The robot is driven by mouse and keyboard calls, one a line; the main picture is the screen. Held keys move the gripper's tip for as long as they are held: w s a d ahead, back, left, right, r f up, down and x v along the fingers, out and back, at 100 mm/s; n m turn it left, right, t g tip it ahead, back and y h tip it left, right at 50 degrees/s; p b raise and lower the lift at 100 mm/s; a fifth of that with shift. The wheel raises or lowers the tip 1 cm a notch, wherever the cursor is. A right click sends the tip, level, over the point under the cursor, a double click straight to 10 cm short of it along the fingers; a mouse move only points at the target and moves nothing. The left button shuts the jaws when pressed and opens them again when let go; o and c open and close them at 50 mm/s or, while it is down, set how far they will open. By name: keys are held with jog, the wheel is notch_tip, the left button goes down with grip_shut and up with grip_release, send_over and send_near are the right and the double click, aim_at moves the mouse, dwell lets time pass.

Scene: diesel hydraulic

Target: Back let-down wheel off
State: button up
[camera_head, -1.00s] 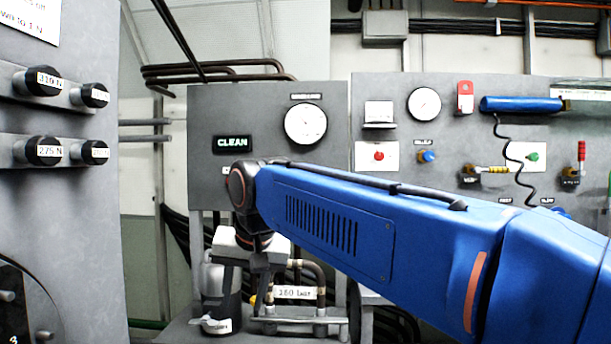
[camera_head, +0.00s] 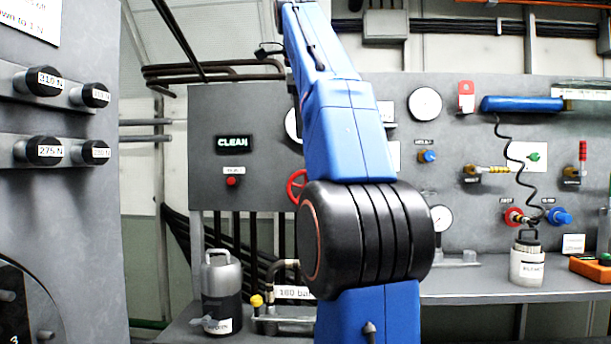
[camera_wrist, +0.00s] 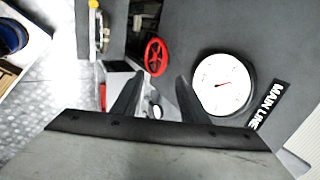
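A red spoked handwheel (camera_wrist: 155,57) shows in the wrist view, just beyond my fingertips and apart from them. In the head view the left part of its rim (camera_head: 297,186) shows on the grey panel, with my arm hiding the rest. No label for the wheel is readable. My gripper (camera_wrist: 160,78) is open and empty, with one finger on each side of the gap in the wrist view. The gripper is not visible in the head view, where my arm rises out of the top of the picture.
A round MAIN LINE gauge (camera_wrist: 222,85) is right of the wheel in the wrist view. A red button (camera_head: 232,181) sits under the CLEAN sign (camera_head: 233,143). A canister (camera_head: 221,290) and a pipe fitting with a yellow knob (camera_head: 256,301) stand below. More controls line the right panel.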

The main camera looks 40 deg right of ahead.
jog(key=shift+m, duration=0.3)
jog(key=x, duration=1.7)
jog(key=shift+d+r, duration=0.15)
jog(key=shift+d, duration=0.25)
jog(key=c, duration=1)
